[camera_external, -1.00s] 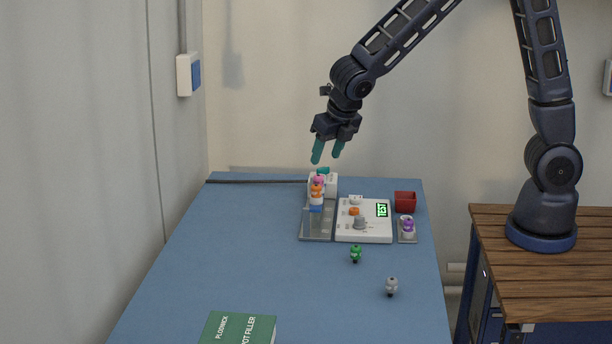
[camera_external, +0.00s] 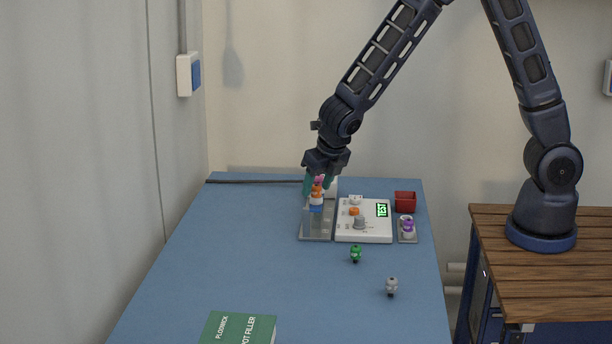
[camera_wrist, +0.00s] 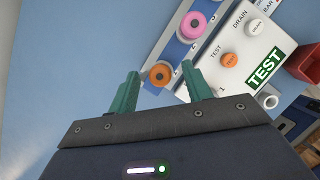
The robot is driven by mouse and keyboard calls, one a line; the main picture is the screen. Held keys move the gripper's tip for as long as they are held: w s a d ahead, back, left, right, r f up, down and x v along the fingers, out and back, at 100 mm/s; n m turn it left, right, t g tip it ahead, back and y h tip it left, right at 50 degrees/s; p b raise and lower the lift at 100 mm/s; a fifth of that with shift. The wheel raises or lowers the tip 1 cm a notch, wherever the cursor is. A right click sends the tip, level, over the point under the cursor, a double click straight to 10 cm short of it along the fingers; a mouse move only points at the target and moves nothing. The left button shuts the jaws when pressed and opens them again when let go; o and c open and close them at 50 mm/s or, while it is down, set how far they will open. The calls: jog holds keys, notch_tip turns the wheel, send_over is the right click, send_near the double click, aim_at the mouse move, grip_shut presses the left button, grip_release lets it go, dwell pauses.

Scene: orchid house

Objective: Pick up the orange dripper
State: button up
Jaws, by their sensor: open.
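The orange dripper (camera_wrist: 160,75) has a dark centre and sits in the grey rack (camera_wrist: 184,49), beside a pink dripper (camera_wrist: 192,25). In the external view the orange dripper (camera_external: 317,190) stands in the rack near the back of the blue table. My gripper (camera_wrist: 160,80) is open, with one teal finger on each side of the orange dripper in the wrist view. In the external view my gripper (camera_external: 318,184) is low over the rack, and its fingers partly hide the pink one. I cannot tell whether the fingers touch the dripper.
A white test panel (camera_external: 372,233) with an orange button (camera_wrist: 229,59) lies right of the rack. A red bin (camera_external: 405,202) and a purple dripper (camera_external: 408,226) are beyond it. Green (camera_external: 355,254) and grey (camera_external: 391,286) drippers stand nearer, and a green book (camera_external: 238,328) lies in front.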

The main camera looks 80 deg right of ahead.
jog(key=c, duration=1)
jog(key=shift+c, duration=0.2)
